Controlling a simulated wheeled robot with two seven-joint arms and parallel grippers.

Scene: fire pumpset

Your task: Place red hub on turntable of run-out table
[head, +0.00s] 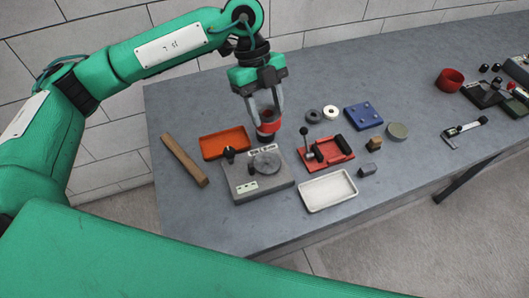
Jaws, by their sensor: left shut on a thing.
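My left gripper (264,112) is shut on the red hub (270,127), which hangs below its fingers with a dark part at its lower end. The run-out table (258,188) is a grey block with a white label on its front and a small black part at its rear left. Its round grey turntable (266,163) is on top and looks bare. The hub is above and slightly behind the turntable in the picture, apart from it. My right gripper is not in view.
An orange tray (224,142) and a wooden bar (184,160) lie left of the run-out table. A red lever fixture (328,152) and a white tray (328,191) are to its right. A blue block (363,116) and rings stand behind. A red cup (449,80) is far right.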

